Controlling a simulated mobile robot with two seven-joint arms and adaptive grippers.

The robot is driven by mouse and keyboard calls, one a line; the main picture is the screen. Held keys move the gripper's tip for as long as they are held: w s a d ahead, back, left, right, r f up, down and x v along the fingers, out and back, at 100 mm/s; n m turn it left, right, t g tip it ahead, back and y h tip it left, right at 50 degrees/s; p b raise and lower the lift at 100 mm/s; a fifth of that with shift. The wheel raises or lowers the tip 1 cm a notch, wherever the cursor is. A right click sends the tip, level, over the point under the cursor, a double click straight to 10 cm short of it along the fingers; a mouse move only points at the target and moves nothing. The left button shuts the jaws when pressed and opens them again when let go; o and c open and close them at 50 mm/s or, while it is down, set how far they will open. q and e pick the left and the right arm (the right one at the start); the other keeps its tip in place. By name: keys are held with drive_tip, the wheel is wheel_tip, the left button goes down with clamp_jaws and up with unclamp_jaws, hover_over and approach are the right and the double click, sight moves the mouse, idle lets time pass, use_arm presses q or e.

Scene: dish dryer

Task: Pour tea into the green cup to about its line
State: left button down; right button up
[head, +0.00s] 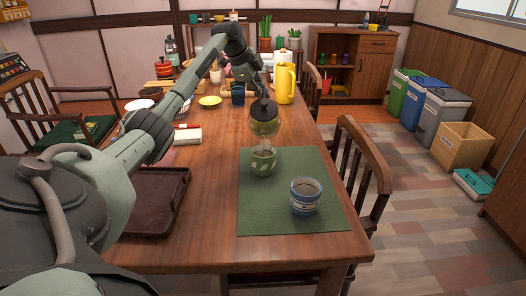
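The green cup (263,164), with pale squares, stands upright on the green mat (265,215). A blue-and-white cup (305,197) stands on the mat nearer to me, to its right, with something greyish inside. My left arm reaches over the table and bends down; its gripper (261,97) is at a see-through teapot (264,127) with a dark upper part and appears closed on it. The teapot is just above and behind the green cup, its lower part close to the rim. A faint pale patch lies between them; I cannot tell whether tea flows. The level and line inside the cup are not visible. My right gripper is out of view.
A dark brown tray (160,203) lies left of the mat. A wooden chair (358,175) borders the table's right edge.

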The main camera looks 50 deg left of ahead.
use_arm(q)
drive_tip(key=shift+r, duration=0.2)
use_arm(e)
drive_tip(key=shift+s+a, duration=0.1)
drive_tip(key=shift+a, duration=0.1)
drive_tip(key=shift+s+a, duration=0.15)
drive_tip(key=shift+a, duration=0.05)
use_arm(q)
drive_tip(key=shift+s+d, duration=0.1)
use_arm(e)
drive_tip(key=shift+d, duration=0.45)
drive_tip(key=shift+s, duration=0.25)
use_arm(q)
drive_tip(key=shift+s+d, duration=0.1)
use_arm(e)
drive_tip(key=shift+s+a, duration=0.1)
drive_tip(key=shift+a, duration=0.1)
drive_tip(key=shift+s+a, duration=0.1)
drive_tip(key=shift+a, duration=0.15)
